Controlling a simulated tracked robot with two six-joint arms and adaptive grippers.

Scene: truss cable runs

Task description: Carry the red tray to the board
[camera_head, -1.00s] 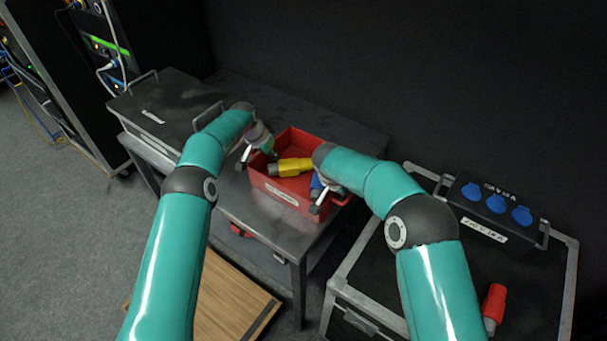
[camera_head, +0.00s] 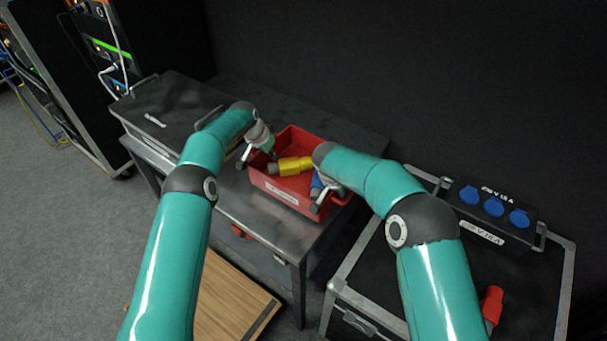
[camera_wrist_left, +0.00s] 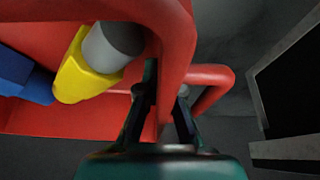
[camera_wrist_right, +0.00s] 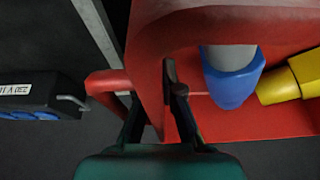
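The red tray (camera_head: 283,185) is over the grey table, with a yellow connector (camera_head: 289,166) and a blue connector (camera_head: 316,184) inside. I cannot tell whether its base touches the tabletop. My left gripper (camera_wrist_left: 167,92) straddles the tray's left wall, one finger inside and one in the handle gap, and looks closed on it. My right gripper (camera_wrist_right: 152,88) pinches the opposite wall in the same way. Both fingertips are partly hidden. The wooden board (camera_head: 230,310) lies low in front of the table, partly covered by my left arm.
The grey table (camera_head: 280,238) has a dark case (camera_head: 170,105) at its left. A black flight case (camera_head: 395,280) at right carries a box with blue sockets (camera_head: 494,207) and a red connector (camera_head: 492,304). An equipment rack (camera_head: 60,80) stands far left. Grey floor (camera_head: 70,230) is clear at left.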

